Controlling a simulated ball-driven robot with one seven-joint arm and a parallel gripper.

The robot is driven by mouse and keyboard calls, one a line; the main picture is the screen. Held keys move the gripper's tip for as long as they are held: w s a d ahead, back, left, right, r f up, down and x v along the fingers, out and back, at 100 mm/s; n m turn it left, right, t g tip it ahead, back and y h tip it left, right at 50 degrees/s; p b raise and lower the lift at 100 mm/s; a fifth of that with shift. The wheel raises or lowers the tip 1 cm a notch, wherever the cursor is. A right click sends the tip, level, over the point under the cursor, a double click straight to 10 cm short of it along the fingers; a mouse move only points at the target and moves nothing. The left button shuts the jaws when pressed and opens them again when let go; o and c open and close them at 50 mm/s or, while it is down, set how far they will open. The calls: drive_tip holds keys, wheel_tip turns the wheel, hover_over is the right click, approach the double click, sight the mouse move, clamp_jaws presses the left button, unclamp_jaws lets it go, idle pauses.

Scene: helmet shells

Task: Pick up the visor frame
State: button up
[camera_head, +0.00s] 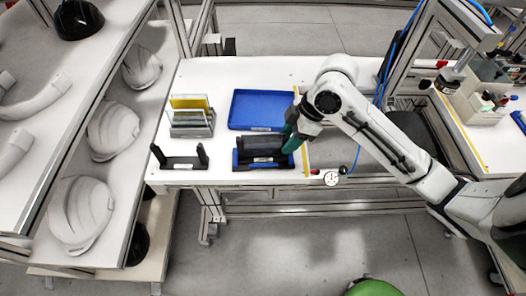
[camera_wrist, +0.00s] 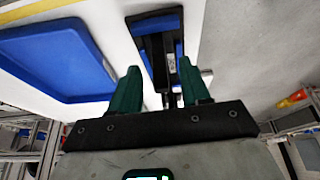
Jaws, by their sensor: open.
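A dark piece, which looks like the visor frame (camera_head: 262,145), stands in a blue-and-black holder (camera_head: 262,166) at the front of the white table. In the wrist view the dark piece (camera_wrist: 158,62) lies ahead of and partly between my fingers, within the blue-edged holder (camera_wrist: 153,22). My gripper (camera_head: 292,142) has green fingers and is at the right end of the holder. In the wrist view my gripper (camera_wrist: 158,66) is open, with its fingers apart on either side of the dark piece. I cannot tell whether either finger touches it.
A blue tray (camera_head: 262,110) lies behind the holder. A rack with upright panels (camera_head: 190,118) and a black two-post stand (camera_head: 180,163) are to the left. Shelves with white helmet shells (camera_head: 113,130) stand at the far left.

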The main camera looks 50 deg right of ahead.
sight(282, 158)
drive_tip(key=shift+x, duration=1.85)
drive_tip(key=shift+s, duration=0.1)
drive_tip(key=shift+c, duration=0.4)
clamp_jaws()
